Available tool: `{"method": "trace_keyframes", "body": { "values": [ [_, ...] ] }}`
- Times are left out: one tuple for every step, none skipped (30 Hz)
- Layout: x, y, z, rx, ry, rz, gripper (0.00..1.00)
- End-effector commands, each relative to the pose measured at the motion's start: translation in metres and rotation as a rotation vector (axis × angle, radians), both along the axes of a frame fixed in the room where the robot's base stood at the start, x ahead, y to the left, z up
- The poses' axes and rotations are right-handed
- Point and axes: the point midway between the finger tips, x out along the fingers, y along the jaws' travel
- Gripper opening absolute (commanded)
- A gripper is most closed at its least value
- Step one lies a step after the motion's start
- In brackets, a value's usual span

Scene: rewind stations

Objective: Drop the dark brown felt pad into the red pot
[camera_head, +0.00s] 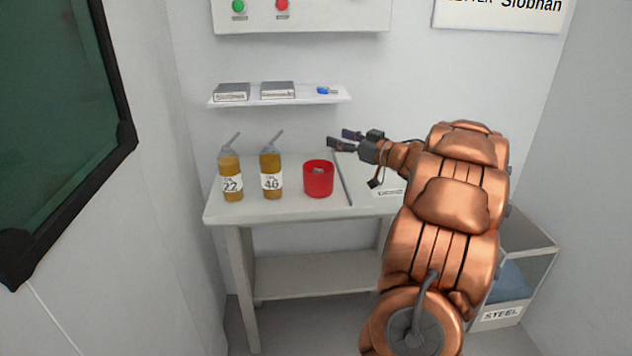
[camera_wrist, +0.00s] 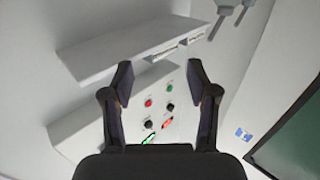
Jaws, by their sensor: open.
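The red pot (camera_head: 318,183) stands upright on the table, right of two bottles. A small greyish-brown piece (camera_head: 319,171) shows inside its mouth; it may be the felt pad, but I cannot tell for sure. No other dark brown pad is visible. My gripper (camera_head: 341,139) is open and empty, above and slightly right of the pot, apart from it. In the wrist view my gripper (camera_wrist: 160,68) has its fingers spread with nothing between them. The pot is not seen in the wrist view.
Two amber bottles (camera_head: 231,178) (camera_head: 271,175) with spouts stand left of the pot. A wall shelf (camera_head: 300,97) above holds two boxes and a blue item. A button panel (camera_head: 320,14) hangs higher. A clear bin labelled STEEL (camera_head: 502,312) stands at right. My arm covers the table's right part.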

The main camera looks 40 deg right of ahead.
Motion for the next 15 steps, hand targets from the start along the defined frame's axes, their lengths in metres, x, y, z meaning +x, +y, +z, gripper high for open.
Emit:
{"method": "trace_keyframes", "body": {
  "values": [
    [-0.01, -0.002, 0.0, 0.001, 0.0, -0.004, 0.59],
    [-0.015, -0.002, 0.001, 0.001, -0.001, -0.003, 0.59],
    [-0.021, -0.003, 0.001, 0.001, -0.002, -0.003, 0.59],
    [-0.026, -0.003, 0.001, 0.001, -0.002, -0.002, 0.59],
    [-0.03, -0.004, 0.001, 0.001, -0.001, -0.003, 0.59],
    [-0.035, -0.005, 0.0, 0.001, -0.001, -0.003, 0.59],
    [-0.039, -0.005, 0.0, 0.001, -0.001, -0.003, 0.59],
    [-0.042, -0.006, 0.0, 0.001, -0.001, -0.004, 0.59],
    [-0.046, -0.006, 0.0, 0.001, -0.001, -0.004, 0.59],
    [-0.048, -0.007, 0.0, 0.001, -0.001, -0.003, 0.59],
    [-0.051, -0.007, 0.0, 0.001, -0.001, -0.003, 0.59],
    [-0.053, -0.007, 0.0, 0.001, -0.001, -0.002, 0.59],
    [-0.055, -0.007, 0.0, 0.001, -0.002, -0.002, 0.59],
    [-0.056, -0.007, 0.0, 0.001, -0.002, -0.001, 0.59],
    [-0.057, -0.007, 0.0, 0.001, -0.002, -0.001, 0.59]
  ]
}}
